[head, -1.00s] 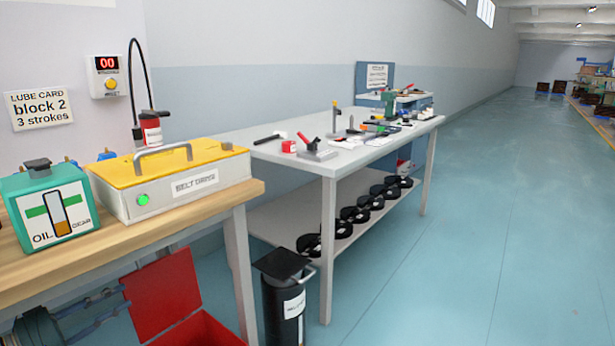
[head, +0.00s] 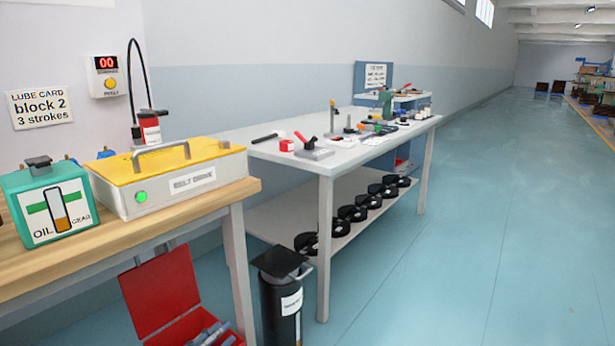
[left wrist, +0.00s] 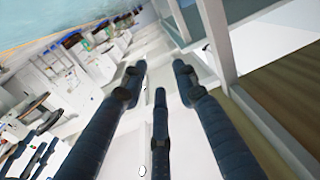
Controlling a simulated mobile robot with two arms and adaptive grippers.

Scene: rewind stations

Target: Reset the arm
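My left gripper (left wrist: 160,82) shows in the left wrist view. Its dark blue fingers stand apart with nothing between them. In the head view I cannot make it out clearly. My right gripper is not in view. No object in the frames is plainly the one the task names. On the near wooden bench (head: 130,237) in the head view stand a green oil gear box (head: 47,202) and a yellow-lidded belt drive box (head: 170,178) with a lit green button. A counter (head: 109,76) reading 00 hangs on the wall beside a lube card (head: 40,109).
A grey table (head: 326,167) with tools stands beyond the bench, black reels (head: 351,213) on its lower shelf. A black bin (head: 281,300) stands between them. An open red box (head: 160,295) sits below the bench. The blue floor (head: 450,250) at the right is clear.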

